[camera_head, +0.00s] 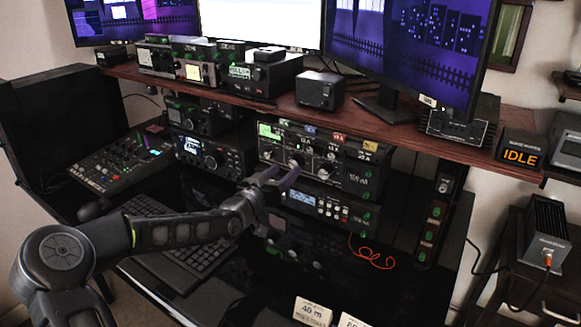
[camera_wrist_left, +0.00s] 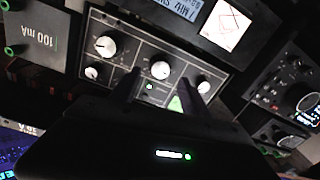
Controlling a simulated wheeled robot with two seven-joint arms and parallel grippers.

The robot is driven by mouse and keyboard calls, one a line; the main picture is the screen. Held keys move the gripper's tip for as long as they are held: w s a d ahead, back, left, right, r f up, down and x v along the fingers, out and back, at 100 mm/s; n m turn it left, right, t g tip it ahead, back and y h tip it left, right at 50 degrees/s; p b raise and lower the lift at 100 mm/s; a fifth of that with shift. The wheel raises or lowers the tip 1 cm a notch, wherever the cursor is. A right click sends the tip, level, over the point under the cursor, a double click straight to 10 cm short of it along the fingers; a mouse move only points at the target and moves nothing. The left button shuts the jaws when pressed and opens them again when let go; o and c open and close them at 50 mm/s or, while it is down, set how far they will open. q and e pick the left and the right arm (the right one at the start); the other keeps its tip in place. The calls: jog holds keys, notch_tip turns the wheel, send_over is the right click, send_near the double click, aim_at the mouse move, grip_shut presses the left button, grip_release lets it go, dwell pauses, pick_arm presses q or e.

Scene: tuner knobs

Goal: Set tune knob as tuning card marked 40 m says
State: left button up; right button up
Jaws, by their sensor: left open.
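The tuner (camera_head: 330,150) is a dark box under the desk shelf, with several light knobs and a lit meter. My left gripper (camera_head: 280,174) reaches its front from the left, open and empty. In the left wrist view, which is turned over, a white-faced knob (camera_wrist_left: 160,69) shows between the tips of my two fingers (camera_wrist_left: 160,80); I cannot tell whether they touch it. Another large knob (camera_wrist_left: 105,45) and a small knob (camera_wrist_left: 204,86) flank it. The knob labels are too small to read. The card marked 40 m (camera_head: 313,312) stands at the bottom of the head view. My right gripper is out of view.
A radio with a display (camera_head: 318,203) sits just below the tuner. A keyboard (camera_head: 190,245) lies under my left arm, and a mixer (camera_head: 120,157) stands at left. The dark desk in front is mostly clear.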

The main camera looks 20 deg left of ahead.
aim_at(293, 163)
pick_arm(q)
jog(key=w, duration=0.4)
jog(key=shift+w+d, duration=0.1)
jog(key=shift+d, duration=0.05)
jog(key=shift+c, duration=0.5)
grip_shut()
